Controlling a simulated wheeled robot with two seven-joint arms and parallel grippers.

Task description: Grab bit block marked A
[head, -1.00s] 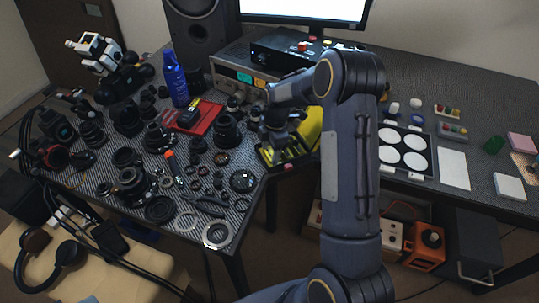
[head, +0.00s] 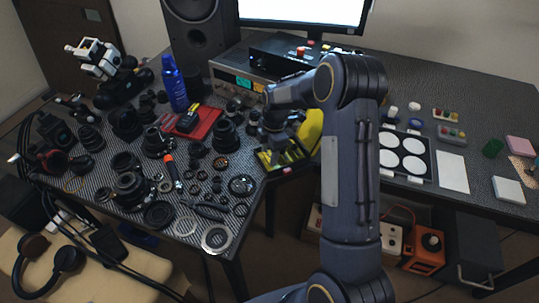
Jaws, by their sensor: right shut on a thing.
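An open yellow case (head: 314,124) with dark contents sits at the desk's inner corner, in the middle of the head view. My right gripper (head: 277,150) reaches down into the front part of this case, its fingers pointing downward. It is shut on a small piece there, apparently a bit block, which the fingers and the case largely hide. The mark A cannot be read at this size. My left gripper is not in view.
Lens parts and rings crowd the left desk, with an orange-handled screwdriver (head: 172,168) and a red tray (head: 208,120) among them. A power supply (head: 232,87) stands behind the case. At right lie a board with white discs (head: 391,159) and a white pad (head: 453,172).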

